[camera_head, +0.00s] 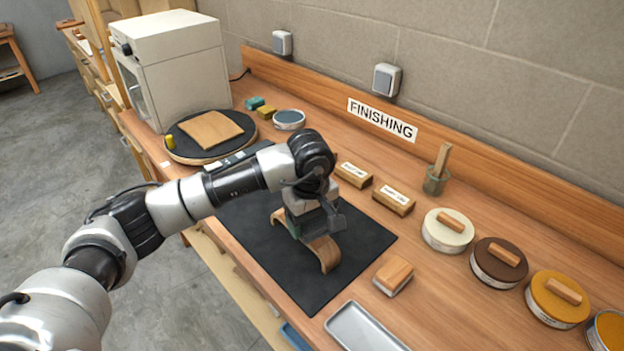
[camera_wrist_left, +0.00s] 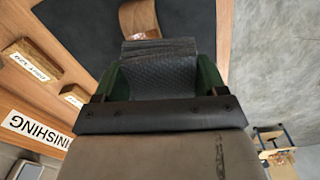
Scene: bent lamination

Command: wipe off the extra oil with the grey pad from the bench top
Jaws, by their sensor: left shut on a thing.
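My left gripper (camera_head: 306,226) is over the black mat (camera_head: 260,262) on the wooden bench top (camera_head: 445,295). In the left wrist view, its green fingers are shut on a grey textured pad (camera_wrist_left: 160,68). A bent wooden piece (camera_head: 326,254), arched, stands on the mat under the gripper. Its middle is hidden by the gripper, and part of it shows beyond the pad in the left wrist view (camera_wrist_left: 139,18). I cannot tell whether the pad touches the wood. My right gripper is out of view.
A wood-topped block (camera_head: 394,274) and a metal tray (camera_head: 362,332) lie near the front edge. Several tins, including a cream-topped one (camera_head: 447,232), line the right side. Labelled blocks (camera_head: 393,200) and a brush jar (camera_head: 436,182) stand behind the mat. A round black board (camera_head: 195,153) is left.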

